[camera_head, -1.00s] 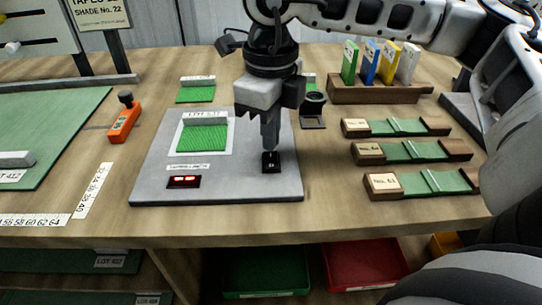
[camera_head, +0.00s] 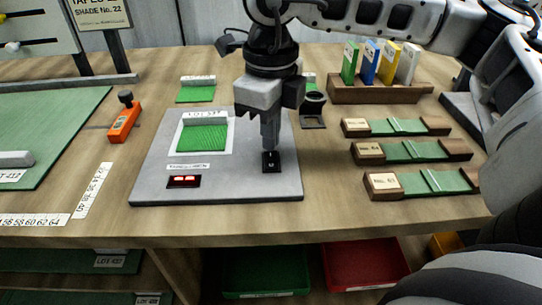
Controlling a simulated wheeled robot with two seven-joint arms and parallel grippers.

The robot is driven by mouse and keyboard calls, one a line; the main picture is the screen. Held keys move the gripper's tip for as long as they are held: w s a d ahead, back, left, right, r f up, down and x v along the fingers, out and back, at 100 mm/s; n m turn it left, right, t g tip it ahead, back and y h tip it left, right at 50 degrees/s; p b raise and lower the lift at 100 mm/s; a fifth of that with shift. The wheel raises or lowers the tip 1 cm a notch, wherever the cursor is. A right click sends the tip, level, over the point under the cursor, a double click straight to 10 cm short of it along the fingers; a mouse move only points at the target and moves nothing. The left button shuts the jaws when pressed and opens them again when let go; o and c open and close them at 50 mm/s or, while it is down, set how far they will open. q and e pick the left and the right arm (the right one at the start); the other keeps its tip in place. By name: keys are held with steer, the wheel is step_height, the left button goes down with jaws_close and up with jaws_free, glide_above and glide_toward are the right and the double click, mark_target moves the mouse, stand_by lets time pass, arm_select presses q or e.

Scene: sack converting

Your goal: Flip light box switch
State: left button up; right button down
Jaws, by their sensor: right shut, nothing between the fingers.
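The light box (camera_head: 225,188) is a flat grey panel on the wooden table. A green woven sample (camera_head: 203,137) lies on its white square. A small red-lit window (camera_head: 184,181) shows at its front left. The black switch (camera_head: 271,167) is at its front right. My right gripper (camera_head: 270,146) is shut and points straight down, its tips at the switch's upper part, partly hiding it. I cannot tell whether the tips touch the switch. My left gripper is not in view.
An orange tool (camera_head: 124,122) lies left of the panel, beside a green mat (camera_head: 40,125). A wooden rack (camera_head: 380,93) with coloured cards stands at the back right. Several wooden-ended green samples (camera_head: 412,152) lie right of the panel. Green and red bins (camera_head: 366,268) sit below the table.

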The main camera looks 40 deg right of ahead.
mark_target(270, 154)
steer(key=shift+f+b, duration=0.9)
steer(key=shift+f, duration=0.05)
stand_by(0.4)
steer(key=shift+r+p, duration=2.35)
steer(key=shift+r, duration=1.2)
